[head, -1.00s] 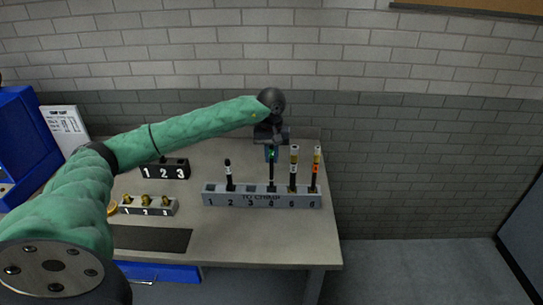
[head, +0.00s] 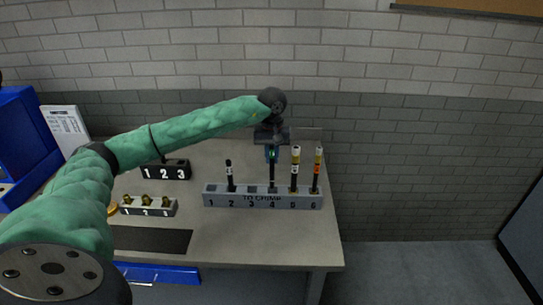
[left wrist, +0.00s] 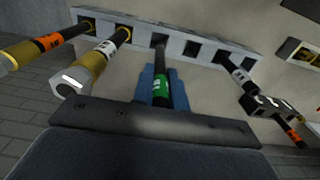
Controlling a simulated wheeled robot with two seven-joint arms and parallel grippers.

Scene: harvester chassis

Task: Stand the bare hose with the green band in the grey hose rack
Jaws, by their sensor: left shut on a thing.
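My left gripper (head: 272,153) is shut on the upper part of a thin black hose (head: 272,176). A green band (left wrist: 161,88) shows on it between the blue fingers in the left wrist view. The hose stands about upright, with no metal fitting visible on its held end. Its lower end meets slot 4 of the grey hose rack (head: 218,202), which also shows in the left wrist view (left wrist: 95,17). It looks to be in the slot, but how deep I cannot tell. My right gripper is not in view.
Slot 2 holds a black hose with a white band (head: 229,176). Slot 5 holds a gold-ended hose (head: 295,168), and slot 6 an orange-banded hose (head: 317,168). Slots 1 and 3 look empty. A black block (head: 177,172) and a small fitting block (head: 148,209) stand left.

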